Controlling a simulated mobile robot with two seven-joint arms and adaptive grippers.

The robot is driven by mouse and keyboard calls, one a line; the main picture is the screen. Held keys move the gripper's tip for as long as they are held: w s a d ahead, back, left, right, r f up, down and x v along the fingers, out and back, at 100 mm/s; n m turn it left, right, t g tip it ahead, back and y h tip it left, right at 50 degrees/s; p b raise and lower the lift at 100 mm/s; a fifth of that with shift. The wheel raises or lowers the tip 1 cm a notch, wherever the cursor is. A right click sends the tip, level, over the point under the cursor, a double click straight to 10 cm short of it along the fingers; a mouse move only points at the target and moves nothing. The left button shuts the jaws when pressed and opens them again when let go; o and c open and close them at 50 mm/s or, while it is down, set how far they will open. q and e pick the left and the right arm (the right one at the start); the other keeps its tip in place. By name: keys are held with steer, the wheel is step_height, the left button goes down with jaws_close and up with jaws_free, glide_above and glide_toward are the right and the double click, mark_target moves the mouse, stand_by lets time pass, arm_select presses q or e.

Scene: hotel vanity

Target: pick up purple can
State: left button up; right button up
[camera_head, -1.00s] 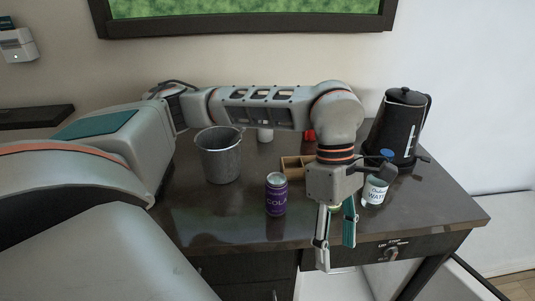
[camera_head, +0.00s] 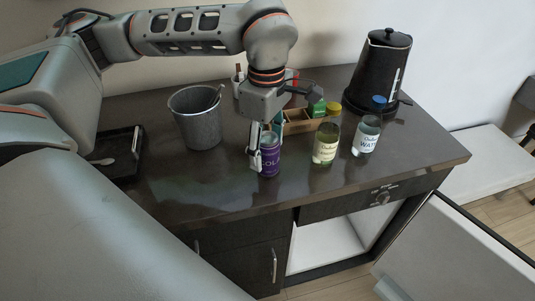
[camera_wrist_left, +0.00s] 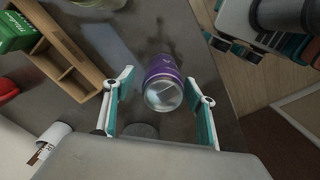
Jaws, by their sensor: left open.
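The purple can (camera_head: 270,158) stands upright near the front edge of the dark vanity top, partly covered by my left gripper in the head view. My left gripper (camera_head: 262,158) is open around it. In the left wrist view the purple can (camera_wrist_left: 163,82) lies between the two teal-padded fingers (camera_wrist_left: 160,105), with its silver top facing the camera. I see gaps between the can and the fingers there.
A metal bucket (camera_head: 196,119) stands left of the can. Yellow-capped (camera_head: 326,141) and blue-capped (camera_head: 367,134) bottles stand to the right, with a black kettle (camera_head: 380,72) behind them. A wooden organizer (camera_head: 300,122) is behind the can. A black tray (camera_head: 122,155) lies at left.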

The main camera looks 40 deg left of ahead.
mark_target(268, 161)
arm_select(q)
steer(key=f, duration=0.4)
steer(key=shift+s+d+f, duration=0.1)
steer(key=shift+d, duration=0.15)
steer(key=shift+c, duration=0.5)
steer(key=c, duration=1.3)
